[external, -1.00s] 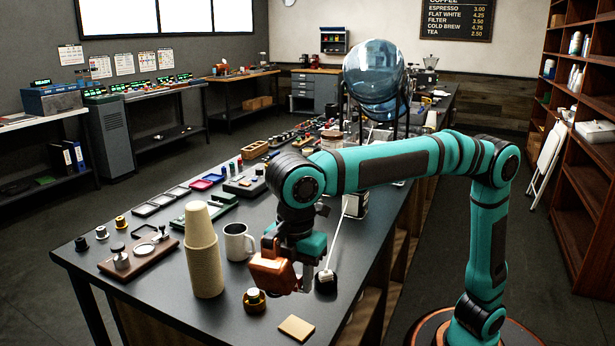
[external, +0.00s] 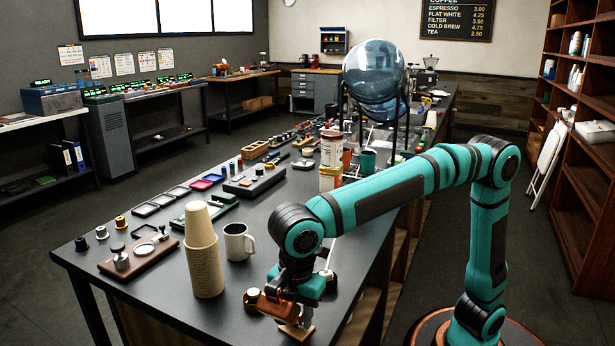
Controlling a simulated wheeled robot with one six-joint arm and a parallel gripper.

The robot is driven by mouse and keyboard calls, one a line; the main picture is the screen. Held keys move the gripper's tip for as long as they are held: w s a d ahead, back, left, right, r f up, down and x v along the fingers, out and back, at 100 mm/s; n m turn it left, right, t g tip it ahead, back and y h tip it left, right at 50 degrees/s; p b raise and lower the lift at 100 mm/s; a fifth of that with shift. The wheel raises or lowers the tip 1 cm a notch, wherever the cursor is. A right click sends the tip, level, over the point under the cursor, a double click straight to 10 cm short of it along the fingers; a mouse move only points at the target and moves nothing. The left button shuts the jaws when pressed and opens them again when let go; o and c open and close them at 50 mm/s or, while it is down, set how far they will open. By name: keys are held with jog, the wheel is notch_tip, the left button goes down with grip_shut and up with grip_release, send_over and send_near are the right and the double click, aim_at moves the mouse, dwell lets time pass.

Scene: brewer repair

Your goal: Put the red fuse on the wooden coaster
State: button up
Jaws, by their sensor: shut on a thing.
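My gripper (external: 290,318), with copper-coloured jaws, is low at the near end of the dark bench, directly above the wooden coaster (external: 299,333). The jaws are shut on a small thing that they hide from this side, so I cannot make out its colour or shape. The coaster is a thin, tan square near the bench's front right edge, and the jaws cover part of it. I cannot tell whether the held thing touches the coaster. No red fuse can be clearly made out.
A tall stack of paper cups (external: 206,250) and a white mug (external: 238,242) stand left of my gripper. A brown board with metal parts (external: 138,252) lies farther left. Several small items fill the bench behind.

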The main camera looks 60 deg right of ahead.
aim_at(297, 312)
jog(key=shift+f, duration=0.1)
jog(key=o, duration=1)
jog(key=shift+c, duration=0.2)
notch_tip(297, 312, up, 12)
